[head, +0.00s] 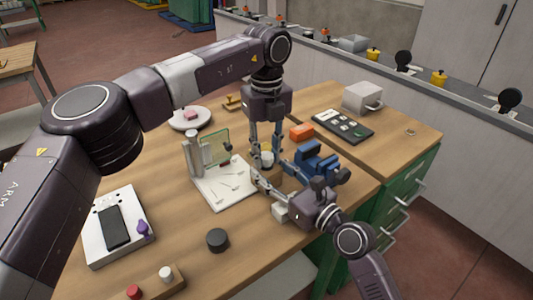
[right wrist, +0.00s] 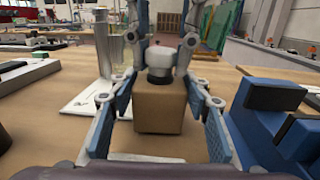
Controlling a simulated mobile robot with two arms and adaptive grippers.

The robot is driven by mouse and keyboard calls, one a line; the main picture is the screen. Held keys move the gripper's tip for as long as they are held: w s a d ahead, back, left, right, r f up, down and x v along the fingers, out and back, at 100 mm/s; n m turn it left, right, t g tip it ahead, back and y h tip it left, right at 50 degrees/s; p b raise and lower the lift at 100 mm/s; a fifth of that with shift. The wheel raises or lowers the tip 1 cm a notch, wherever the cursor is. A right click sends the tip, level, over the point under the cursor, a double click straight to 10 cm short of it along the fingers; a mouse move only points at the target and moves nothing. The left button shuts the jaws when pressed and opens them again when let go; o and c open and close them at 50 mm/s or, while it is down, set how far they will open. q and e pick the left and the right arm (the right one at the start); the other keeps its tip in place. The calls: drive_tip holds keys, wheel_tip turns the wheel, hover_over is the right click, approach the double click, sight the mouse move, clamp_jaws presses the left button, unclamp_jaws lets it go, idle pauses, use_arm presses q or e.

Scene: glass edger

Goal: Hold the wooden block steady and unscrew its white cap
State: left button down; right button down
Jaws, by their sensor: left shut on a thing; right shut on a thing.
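The wooden block (right wrist: 159,108) stands upright in the right wrist view, a plain brown box with a dark neck on top. The white cap (right wrist: 160,57) sits on that neck; it also shows in the head view (head: 267,158). My right gripper (right wrist: 162,112) comes in low and level, shut on the block with one finger at each side. My left gripper (head: 265,160) points straight down from above, shut on the cap; its fingers also show in the right wrist view (right wrist: 160,50). In the head view the fingers hide most of the block.
A blue clamp-like fixture (head: 316,160) stands close on the right. A white plate with a post and glass pane (head: 222,186) is close on the left. A dark puck (head: 217,239) and a small holder with red and white caps (head: 158,283) lie nearer.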

use_arm(q)
drive_tip(key=n, duration=0.3)
drive_tip(key=shift+w+n, duration=0.1)
drive_tip(key=shift+n, duration=0.2)
drive_tip(key=n, duration=0.5)
drive_tip(key=shift+a, duration=0.1)
drive_tip(key=n, duration=0.9)
drive_tip(key=shift+r, duration=0.1)
drive_tip(key=c, duration=1.6)
unclamp_jaws()
